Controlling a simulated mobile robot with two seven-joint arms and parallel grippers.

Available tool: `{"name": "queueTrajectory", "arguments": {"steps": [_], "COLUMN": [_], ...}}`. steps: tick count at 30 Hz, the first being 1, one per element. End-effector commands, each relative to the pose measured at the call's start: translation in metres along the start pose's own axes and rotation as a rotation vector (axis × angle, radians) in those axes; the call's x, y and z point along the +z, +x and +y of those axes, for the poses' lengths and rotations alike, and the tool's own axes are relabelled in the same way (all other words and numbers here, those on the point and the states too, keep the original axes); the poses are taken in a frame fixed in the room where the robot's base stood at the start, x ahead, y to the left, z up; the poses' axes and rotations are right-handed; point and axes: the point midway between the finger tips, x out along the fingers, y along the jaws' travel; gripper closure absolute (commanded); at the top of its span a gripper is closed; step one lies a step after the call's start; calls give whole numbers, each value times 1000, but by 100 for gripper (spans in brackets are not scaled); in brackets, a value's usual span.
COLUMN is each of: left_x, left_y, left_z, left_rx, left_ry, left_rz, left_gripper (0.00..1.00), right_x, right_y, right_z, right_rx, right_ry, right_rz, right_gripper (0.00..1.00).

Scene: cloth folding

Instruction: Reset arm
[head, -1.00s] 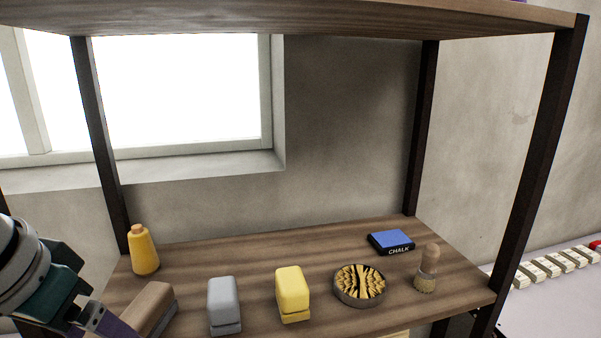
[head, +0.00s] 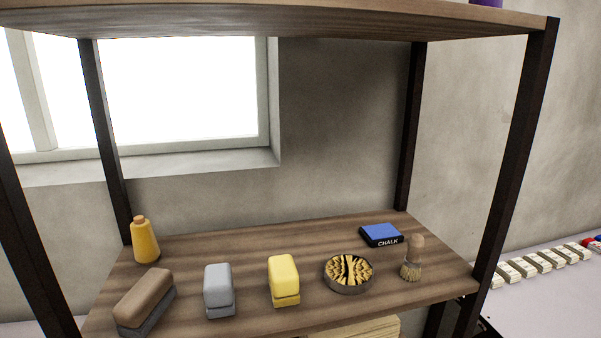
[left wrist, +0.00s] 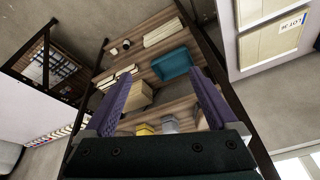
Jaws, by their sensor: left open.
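My left gripper (left wrist: 158,78) shows in the left wrist view with its two purple fingers wide apart and nothing between them. It points toward a wooden shelf unit. The arm and gripper do not show in the head view now. A brown-topped block (head: 146,300) lies on the shelf board (head: 250,246) at the left. Beside it stand a grey block (head: 218,288) and a yellow block (head: 284,280). My right gripper is not in view.
A yellow bottle (head: 145,241) stands at the back left of the board. A round tin (head: 348,275), a brush (head: 412,260) and a blue chalk box (head: 381,235) are at the right. Dark posts (head: 514,180) frame the shelf. A teal bin (left wrist: 172,64) sits on another shelf level.

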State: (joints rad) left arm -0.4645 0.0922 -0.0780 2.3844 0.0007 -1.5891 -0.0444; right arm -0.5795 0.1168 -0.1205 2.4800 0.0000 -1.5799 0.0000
Motion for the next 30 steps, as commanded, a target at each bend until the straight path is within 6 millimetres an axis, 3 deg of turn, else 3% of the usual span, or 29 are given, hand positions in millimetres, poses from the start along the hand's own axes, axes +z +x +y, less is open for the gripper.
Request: {"name": "queueTrajectory", "arguments": {"steps": [3, 14, 21, 25, 30], "left_x": [27, -11, -40, -49, -52], "left_y": [-16, -118, -205, -232, -240], "left_z": [17, 9, 3, 1, 1], "left_rx": [32, 30, 30, 30, 30], "left_ry": [8, 3, 3, 3, 3], "left_rz": [-16, -11, -11, -12, -12], "left_gripper": [8, 8, 8, 8, 8], "right_x": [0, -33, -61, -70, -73], "right_y": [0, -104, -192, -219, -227], "right_z": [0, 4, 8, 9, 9], "right_rx": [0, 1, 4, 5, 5], "right_ry": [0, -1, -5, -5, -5], "right_rz": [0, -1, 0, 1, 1], "right_gripper": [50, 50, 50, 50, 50]}}
